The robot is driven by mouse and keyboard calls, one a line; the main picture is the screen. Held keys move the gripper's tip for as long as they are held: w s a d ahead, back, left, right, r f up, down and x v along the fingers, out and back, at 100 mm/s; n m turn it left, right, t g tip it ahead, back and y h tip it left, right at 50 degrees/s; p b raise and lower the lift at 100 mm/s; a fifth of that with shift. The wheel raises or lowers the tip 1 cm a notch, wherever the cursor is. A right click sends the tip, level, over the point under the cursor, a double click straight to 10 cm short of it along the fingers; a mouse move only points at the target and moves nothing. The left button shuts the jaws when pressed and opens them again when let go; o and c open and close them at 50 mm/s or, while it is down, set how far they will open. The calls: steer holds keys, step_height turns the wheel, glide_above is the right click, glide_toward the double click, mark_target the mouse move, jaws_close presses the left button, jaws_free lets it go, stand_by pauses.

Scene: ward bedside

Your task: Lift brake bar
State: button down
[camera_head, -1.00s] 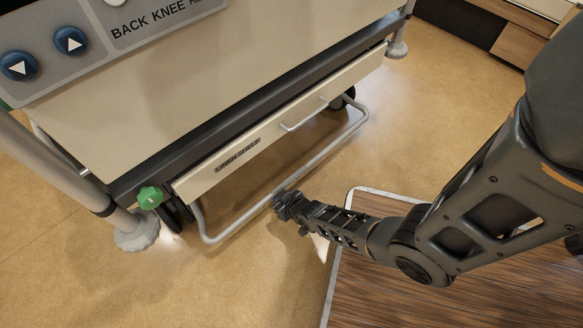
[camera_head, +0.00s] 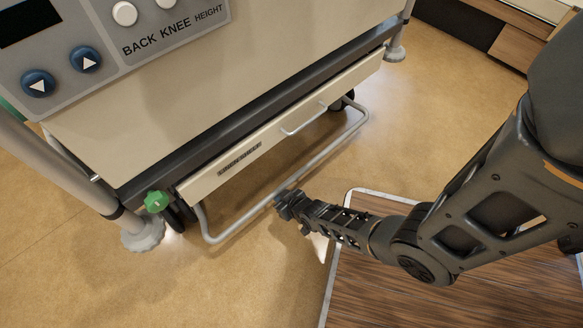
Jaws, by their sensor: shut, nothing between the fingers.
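The brake bar (camera_head: 318,160) is a grey bent tube low along the foot end of the bed, just above the floor. My gripper (camera_head: 283,200) is at the near side of the bar, around the middle of its length. Its fingertips overlap the bar's edge in the picture; I cannot tell whether they touch it or sit under it. The gripper looks shut, with no part of the bar clearly between the fingers.
A drawer front with a handle (camera_head: 304,122) sits above the bar. A green knob (camera_head: 156,201) and a bed leg (camera_head: 142,233) are at the left. A control panel (camera_head: 110,45) hangs at upper left. A wood-topped surface (camera_head: 440,295) lies at lower right.

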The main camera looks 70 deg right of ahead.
mark_target(277, 193)
steer(key=shift+w+d+r+p, duration=0.1)
steer(key=shift+w+r+p, duration=0.1)
steer(key=shift+r+p, duration=0.7)
steer(key=shift+w+d+r+p, duration=0.15)
steer(key=shift+r+p, duration=0.45)
steer(key=shift+r, duration=0.6)
steer(key=shift+s+a+f, duration=0.15)
steer(key=shift+a+f, duration=0.05)
steer(key=shift+f, duration=0.1)
steer(key=shift+s, duration=0.1)
steer(key=s+a+f, duration=0.1)
steer(key=s+a, duration=0.2)
steer(key=s, duration=0.3)
steer(key=shift+a+f, duration=0.35)
steer(key=shift+a, duration=0.05)
steer(key=shift+r+p, duration=0.1)
steer(key=shift+p, duration=0.2)
